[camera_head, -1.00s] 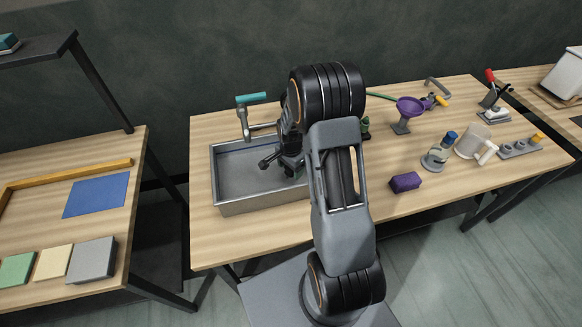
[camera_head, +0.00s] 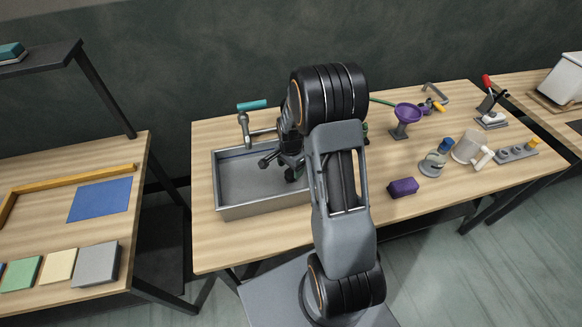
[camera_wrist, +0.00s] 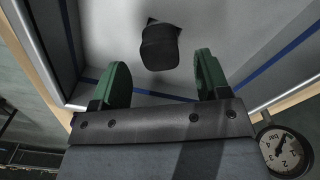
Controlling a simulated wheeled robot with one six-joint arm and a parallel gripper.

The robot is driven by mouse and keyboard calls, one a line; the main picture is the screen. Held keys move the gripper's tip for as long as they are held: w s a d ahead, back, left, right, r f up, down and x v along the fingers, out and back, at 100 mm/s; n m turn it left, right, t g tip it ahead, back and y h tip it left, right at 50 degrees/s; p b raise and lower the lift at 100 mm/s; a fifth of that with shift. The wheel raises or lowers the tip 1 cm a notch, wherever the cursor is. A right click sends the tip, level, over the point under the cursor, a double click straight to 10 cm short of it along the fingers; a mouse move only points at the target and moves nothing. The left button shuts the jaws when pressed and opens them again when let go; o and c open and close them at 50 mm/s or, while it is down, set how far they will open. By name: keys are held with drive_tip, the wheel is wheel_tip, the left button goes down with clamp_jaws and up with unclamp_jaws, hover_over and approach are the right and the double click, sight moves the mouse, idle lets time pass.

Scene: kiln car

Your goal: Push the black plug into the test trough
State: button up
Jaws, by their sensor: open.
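The test trough (camera_head: 240,212) is a grey metal basin at the left of the wooden bench. My gripper (camera_head: 279,168) is over its right part, with the arm hiding some of the trough. In the wrist view, my gripper (camera_wrist: 163,82) is open, with its two green fingers apart and nothing between them. A dark, rounded piece, seemingly the black plug (camera_wrist: 160,48), shows against the grey trough floor beyond the fingertips. A darker patch or shadow lies at its upper edge. I cannot tell how deep it sits. I cannot make it out in the head view.
A teal-handled tap (camera_head: 251,106) stands at the trough's back edge. A round dial gauge (camera_wrist: 284,150) is at lower right in the wrist view.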

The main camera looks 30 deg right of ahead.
drive_tip(key=shift+r+p, duration=1.4)
drive_tip(key=shift+r, duration=0.85)
drive_tip(key=shift+r, duration=0.1)
wheel_tip(320, 180, up, 14)
drive_tip(key=b, duration=0.2)
drive_tip(key=s+a+r+n+t, duration=0.2)
drive_tip(key=s+a+r+n, duration=0.1)
drive_tip(key=s+n, duration=0.4)
drive_tip(key=s+a+r+n+t, duration=0.2)
drive_tip(key=s+a+n, duration=0.4)
drive_tip(key=s, duration=0.3)
drive_tip(key=shift+r+n+t, duration=0.3)
drive_tip(key=shift+r+n, duration=0.2)
drive_tip(key=shift+n, duration=0.1)
drive_tip(key=shift+s+a, duration=0.1)
